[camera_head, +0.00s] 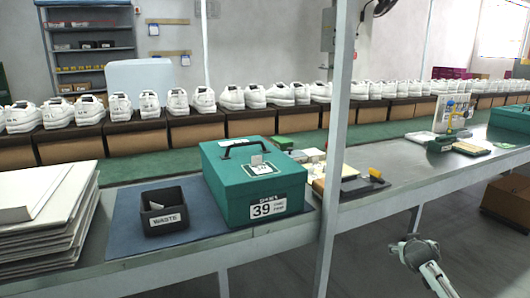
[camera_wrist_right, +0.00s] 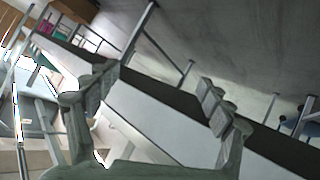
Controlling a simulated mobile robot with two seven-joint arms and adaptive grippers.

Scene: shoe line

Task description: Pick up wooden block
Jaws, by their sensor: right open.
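I cannot clearly make out a wooden block. A pale tan, wood-coloured piece (camera_head: 348,171) lies on the grey workbench (camera_head: 400,186) beside the metal post, partly hidden by it; it is too small to tell whether it is the block. My right gripper (camera_head: 408,243) is in front of the bench's near edge, below and to the right of that piece and apart from it. In the right wrist view its two fingers (camera_wrist_right: 156,98) are spread, with nothing between them. My left gripper is not in view.
A green box (camera_head: 225,188) with a handle and a black WASTE bin (camera_head: 164,211) stand on a blue mat. Stacked boards (camera_head: 45,225) lie at left. A metal post (camera_head: 338,120) rises before the bench. White shoes (camera_head: 232,97) line the back.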

